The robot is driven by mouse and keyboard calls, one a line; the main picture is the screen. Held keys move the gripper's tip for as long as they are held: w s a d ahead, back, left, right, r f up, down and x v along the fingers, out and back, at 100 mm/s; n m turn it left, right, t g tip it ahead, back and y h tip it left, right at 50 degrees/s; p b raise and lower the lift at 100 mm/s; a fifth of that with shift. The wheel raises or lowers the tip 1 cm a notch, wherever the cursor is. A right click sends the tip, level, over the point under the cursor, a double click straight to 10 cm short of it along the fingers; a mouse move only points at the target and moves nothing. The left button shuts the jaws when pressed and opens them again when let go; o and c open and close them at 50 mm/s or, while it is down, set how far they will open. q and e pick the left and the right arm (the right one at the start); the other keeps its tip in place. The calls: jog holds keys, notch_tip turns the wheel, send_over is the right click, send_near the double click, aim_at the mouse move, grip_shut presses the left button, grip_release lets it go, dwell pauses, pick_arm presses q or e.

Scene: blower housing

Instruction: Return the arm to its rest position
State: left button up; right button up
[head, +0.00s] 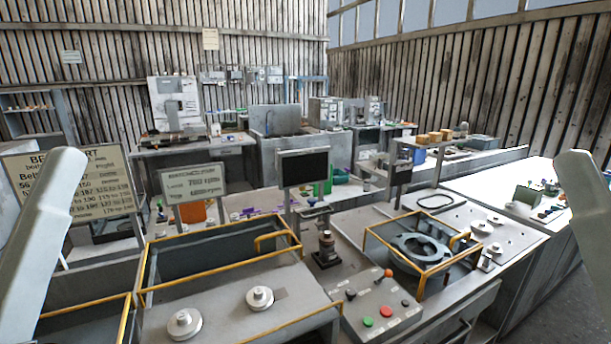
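A pale link of my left arm (45,235) stands at the left edge of the head view. A pale link of my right arm (592,230) stands at the right edge. Both links run out of the picture, and neither gripper shows, so I cannot see what they hold. A dark round housing-like part (420,247) with an open centre lies inside a yellow-edged frame (372,236) on the right bench. Both visible arm links are clear of it.
A control box (375,308) with green and red buttons and an orange-topped lever stands at front centre. A yellow-railed station (215,290) with two pale round parts is left of it. A dark monitor (304,168) stands behind. Small parts (481,227) lie on the right bench.

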notch_tip(320, 180, up, 36)
jog(key=p, duration=3.3)
jog(key=shift+f, duration=0.2)
